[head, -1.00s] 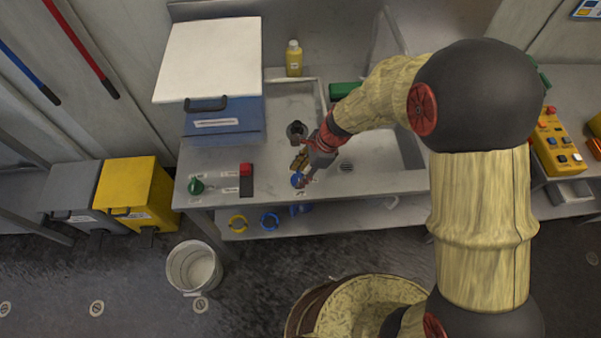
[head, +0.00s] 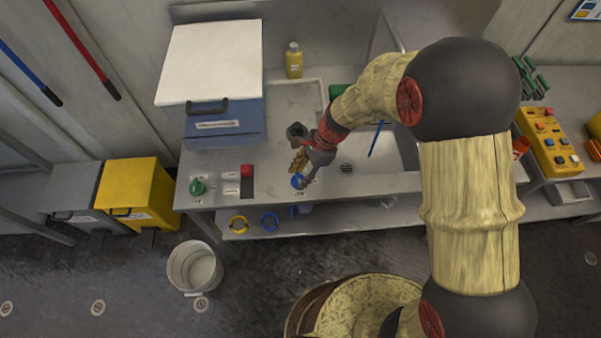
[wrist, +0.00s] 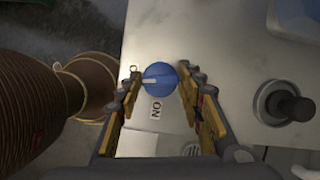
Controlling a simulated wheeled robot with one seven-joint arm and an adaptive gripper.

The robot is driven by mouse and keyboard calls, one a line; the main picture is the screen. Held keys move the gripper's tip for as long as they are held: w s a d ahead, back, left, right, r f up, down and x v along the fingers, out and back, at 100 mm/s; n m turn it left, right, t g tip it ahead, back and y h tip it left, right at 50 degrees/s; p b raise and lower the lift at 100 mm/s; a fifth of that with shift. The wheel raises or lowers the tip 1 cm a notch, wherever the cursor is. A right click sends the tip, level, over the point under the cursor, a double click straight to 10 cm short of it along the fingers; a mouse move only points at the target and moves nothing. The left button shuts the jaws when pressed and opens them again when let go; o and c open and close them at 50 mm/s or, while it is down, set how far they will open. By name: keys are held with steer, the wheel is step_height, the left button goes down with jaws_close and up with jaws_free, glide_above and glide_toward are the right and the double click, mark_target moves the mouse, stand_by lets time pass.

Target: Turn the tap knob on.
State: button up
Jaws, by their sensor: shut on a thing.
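The tap knob is the round blue knob (head: 297,181) at the front edge of the sink counter. In the wrist view the blue knob (wrist: 160,76) sits between the two fingertips, with a white pointer line aimed left. My gripper (wrist: 161,82) is shut on the knob, one finger on each side. In the head view my gripper (head: 304,176) reaches down to the knob from above and partly covers it.
A dark round fitting (wrist: 285,105) stands on the counter right of the knob. A green knob (head: 197,187) and red switch (head: 246,170) are to the left. A white bucket (head: 194,268) stands on the floor.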

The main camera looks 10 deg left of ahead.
steer(key=n+g+p, duration=0.1)
steer(key=n, duration=0.2)
steer(key=shift+w+r+n+h+p, duration=0.1)
steer(key=shift+w+n+h+p, duration=0.05)
steer(key=shift+n+h+p, duration=0.2)
steer(key=n+p, duration=0.1)
steer(key=n, duration=0.1)
steer(key=n+g+h+p, duration=0.1)
steer(key=n, duration=0.1)
steer(key=shift+a+n, duration=0.2)
steer(key=shift+n, duration=0.05)
steer(key=n+h, duration=0.1)
steer(key=n, duration=0.1)
steer(key=n+h+p, duration=0.1)
steer(key=n, duration=0.1)
steer(key=shift+w+a+g, duration=0.1)
steer(key=shift+g, duration=0.2)
steer(key=shift+n+h, duration=0.65)
steer(key=shift+n, duration=1.05)
steer(key=o, duration=1.2)
steer(key=shift+c, duration=0.2)
steer(key=v, duration=1.1)
steer(key=shift+a+r, duration=0.2)
steer(key=shift+r, duration=0.15)
